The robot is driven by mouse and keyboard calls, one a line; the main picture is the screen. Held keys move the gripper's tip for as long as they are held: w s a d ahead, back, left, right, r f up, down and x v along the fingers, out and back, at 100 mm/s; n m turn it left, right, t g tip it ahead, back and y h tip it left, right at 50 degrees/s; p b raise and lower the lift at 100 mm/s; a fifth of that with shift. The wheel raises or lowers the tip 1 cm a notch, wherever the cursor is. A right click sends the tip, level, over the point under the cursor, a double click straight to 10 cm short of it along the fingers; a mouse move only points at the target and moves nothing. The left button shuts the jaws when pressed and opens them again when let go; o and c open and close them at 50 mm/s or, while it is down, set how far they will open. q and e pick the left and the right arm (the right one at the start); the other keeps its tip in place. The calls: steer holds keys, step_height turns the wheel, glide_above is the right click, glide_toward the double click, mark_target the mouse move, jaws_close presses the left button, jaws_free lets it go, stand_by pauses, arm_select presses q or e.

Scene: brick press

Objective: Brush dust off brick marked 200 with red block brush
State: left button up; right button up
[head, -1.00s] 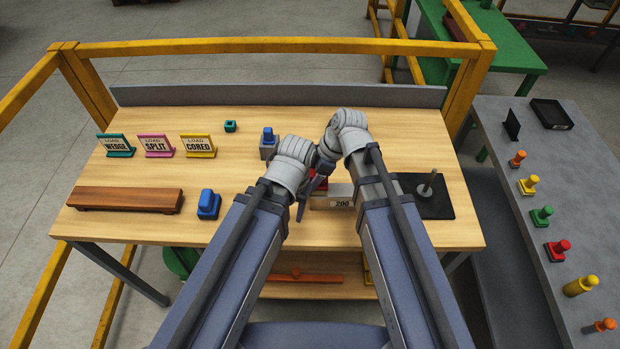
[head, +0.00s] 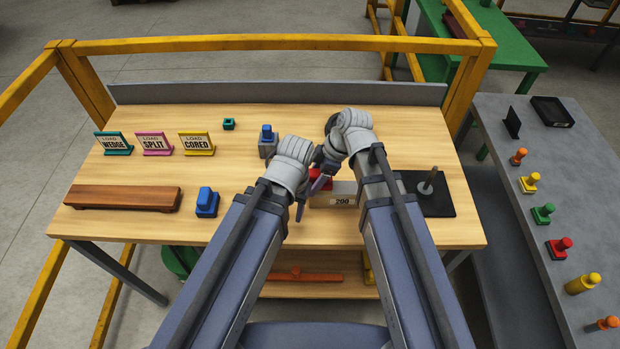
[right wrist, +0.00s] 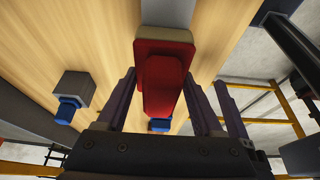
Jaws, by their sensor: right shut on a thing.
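The brick marked 200 (head: 343,201) is a pale grey block near the front middle of the table, partly hidden by my right arm. The red block brush (head: 321,201) shows only in part in the head view, at the brick's left end. In the right wrist view the red brush (right wrist: 163,80) sits between the fingers of my right gripper (right wrist: 160,100), which is shut on it. Whether the brush touches the brick is hidden. My left gripper (head: 302,203) hangs just left of the brush; its jaw opening is unclear.
A blue-handled piece (head: 206,202), a wooden bar (head: 123,197) and a grey block with blue top (head: 267,148) stand left. A black plate with a peg (head: 437,207) is right. Three label stands (head: 156,144) are behind. A side table (head: 497,170) holds coloured pieces.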

mark_target(337, 187)
steer(key=shift+d, duration=2.5)
steer(key=shift+d, duration=0.15)
steer(key=shift+d+f, duration=0.1)
steer(key=shift+d, duration=1.35)
steer(key=shift+d, duration=1.6)
steer(key=shift+a, duration=1.7)
steer(key=shift+a, duration=0.1)
steer(key=shift+a, duration=1.45)
steer(key=shift+a, duration=0.1)
